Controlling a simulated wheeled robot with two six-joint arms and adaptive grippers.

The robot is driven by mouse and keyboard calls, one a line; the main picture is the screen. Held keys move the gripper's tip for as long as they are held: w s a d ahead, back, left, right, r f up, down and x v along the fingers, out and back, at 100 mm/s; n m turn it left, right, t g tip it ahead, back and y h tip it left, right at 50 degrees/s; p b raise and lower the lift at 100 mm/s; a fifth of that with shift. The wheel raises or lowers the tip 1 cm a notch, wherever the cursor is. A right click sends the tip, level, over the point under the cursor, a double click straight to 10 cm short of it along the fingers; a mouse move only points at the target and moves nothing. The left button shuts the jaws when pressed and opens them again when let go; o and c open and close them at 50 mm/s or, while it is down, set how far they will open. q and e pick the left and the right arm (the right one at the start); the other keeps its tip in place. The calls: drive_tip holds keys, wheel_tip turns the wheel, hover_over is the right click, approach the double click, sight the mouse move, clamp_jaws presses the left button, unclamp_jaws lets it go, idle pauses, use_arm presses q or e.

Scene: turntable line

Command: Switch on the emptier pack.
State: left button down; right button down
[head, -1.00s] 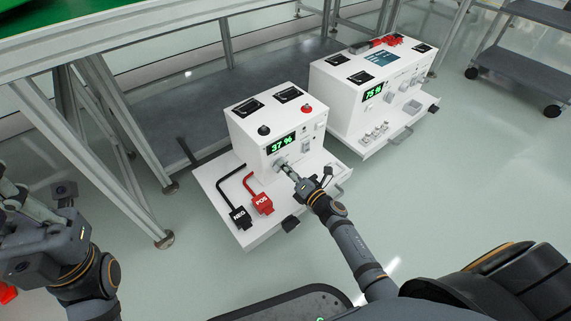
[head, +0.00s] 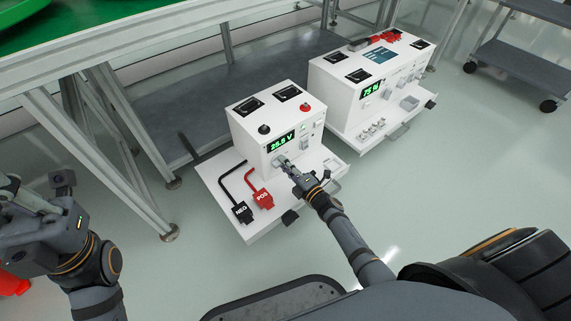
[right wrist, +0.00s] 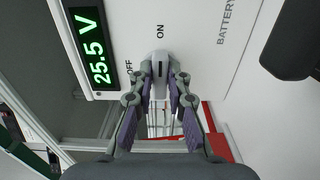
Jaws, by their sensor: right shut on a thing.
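The near white pack (head: 262,135) has a green display (head: 283,141) reading 25.5 V, also large in the right wrist view (right wrist: 92,47). The far white pack (head: 345,95) reads 75 %. My right gripper (head: 283,162) is at the near pack's front, below its display. In the right wrist view its fingers (right wrist: 160,75) are shut on a grey rotary knob (right wrist: 160,58). The knob's dark mark lines up with the ON label; OFF is off to one side. My left gripper (head: 25,205) is at the left edge, away from both packs; its jaw opening is unclear.
A black NEG plug (head: 241,212) and a red POS plug (head: 263,200) lie on the near pack's ledge. A green-topped bench (head: 150,60) stands behind at left. A grey cart (head: 520,70) stands at far right. Open floor lies to the right.

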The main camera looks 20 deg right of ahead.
idle(0.4)
drive_tip(key=c, duration=1.3)
unclamp_jaws()
drive_tip(key=v, duration=1.2)
